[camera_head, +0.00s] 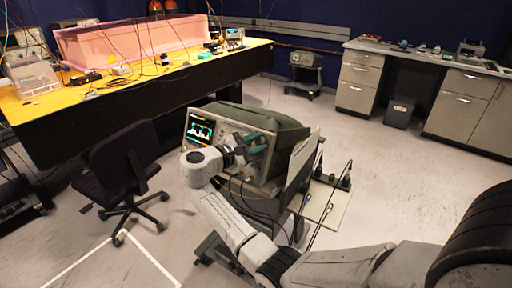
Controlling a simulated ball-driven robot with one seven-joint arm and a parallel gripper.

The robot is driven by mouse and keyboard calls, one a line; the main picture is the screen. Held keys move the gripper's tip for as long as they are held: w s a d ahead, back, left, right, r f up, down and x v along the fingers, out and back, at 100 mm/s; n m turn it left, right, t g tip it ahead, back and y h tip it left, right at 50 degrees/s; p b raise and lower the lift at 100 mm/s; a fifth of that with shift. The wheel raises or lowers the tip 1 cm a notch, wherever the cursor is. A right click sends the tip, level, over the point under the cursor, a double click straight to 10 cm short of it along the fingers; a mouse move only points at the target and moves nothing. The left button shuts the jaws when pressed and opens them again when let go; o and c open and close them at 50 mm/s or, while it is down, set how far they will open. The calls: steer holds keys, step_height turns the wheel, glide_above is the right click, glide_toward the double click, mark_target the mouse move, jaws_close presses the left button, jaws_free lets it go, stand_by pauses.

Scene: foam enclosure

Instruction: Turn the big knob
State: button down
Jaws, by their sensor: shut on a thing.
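A green-cased instrument (272,122) with a small lit screen (201,129) on its front panel stands at the middle of the view. My arm reaches from the lower right to this panel. My gripper (252,147) is at the panel, right of the screen, and is shut on the big knob. The knob itself is hidden behind my gripper and wrist, so its turn angle cannot be told. Part of the front panel below the screen is also covered by my wrist.
Cables hang below the instrument, beside a board (325,205) with small dark parts. A black office chair (120,175) stands to the left. A yellow-topped bench (100,95) is behind it. Grey drawers (358,85) stand at the back right. Floor in the middle right is clear.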

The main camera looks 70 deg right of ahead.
steer(key=shift+m, duration=0.5)
steer(key=c, duration=0.8)
jaws_free()
steer(key=b+v, duration=0.2)
steer(key=v, duration=0.8)
steer(key=shift+w+a+r, duration=0.15)
steer(key=shift+w+a, duration=0.15)
steer(key=shift+w, duration=0.05)
